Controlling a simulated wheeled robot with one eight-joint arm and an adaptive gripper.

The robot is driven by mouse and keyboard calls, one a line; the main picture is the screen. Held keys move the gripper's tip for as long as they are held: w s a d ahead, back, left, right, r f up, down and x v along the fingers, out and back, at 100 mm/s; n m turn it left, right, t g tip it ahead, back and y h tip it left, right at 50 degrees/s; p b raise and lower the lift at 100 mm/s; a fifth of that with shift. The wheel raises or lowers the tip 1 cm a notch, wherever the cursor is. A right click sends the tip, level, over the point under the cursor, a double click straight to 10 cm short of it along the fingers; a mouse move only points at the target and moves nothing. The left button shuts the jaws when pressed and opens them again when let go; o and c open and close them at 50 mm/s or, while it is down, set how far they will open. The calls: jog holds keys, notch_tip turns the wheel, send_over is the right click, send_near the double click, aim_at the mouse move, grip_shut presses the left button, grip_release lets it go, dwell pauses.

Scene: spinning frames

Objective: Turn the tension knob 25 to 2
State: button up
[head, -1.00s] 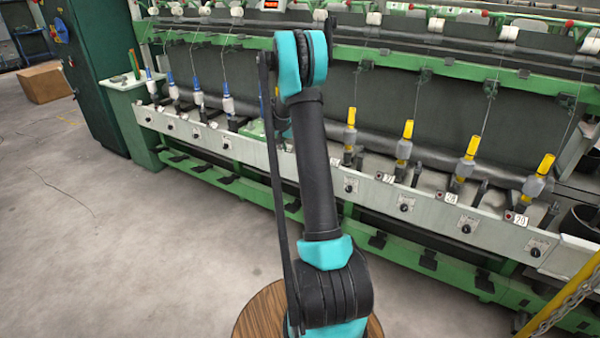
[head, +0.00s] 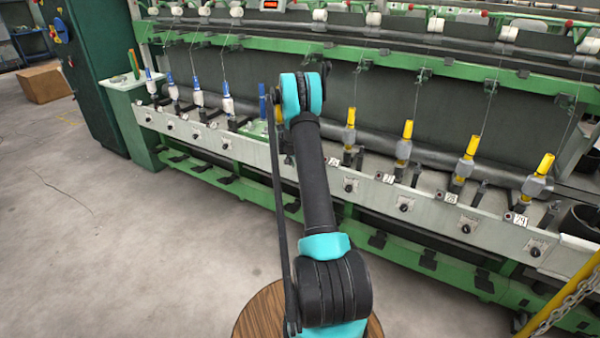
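A row of small black tension knobs runs along the white front rail (head: 375,212) of the spinning frame. Right of my arm, a black knob (head: 348,187) shows, then another knob (head: 405,206), a third (head: 466,228) and the rightmost knob (head: 536,251). Small number tags sit above them; the rightmost tag (head: 521,219) seems to read 29, the others are hard to read. I cannot make out a tag 25; my arm covers part of the rail. Knob settings are too small to read. My gripper is not visible, probably hidden behind my arm.
Yellow-topped spindles (head: 467,158) stand behind the rail on the right, blue-topped ones (head: 198,93) on the left. A green cabinet (head: 95,80) and a cardboard box (head: 42,83) are at the left. A chain (head: 562,308) hangs at the lower right.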

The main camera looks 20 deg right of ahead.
jog(key=shift+x, duration=2.4)
jog(key=shift+c, duration=0.5)
grip_shut()
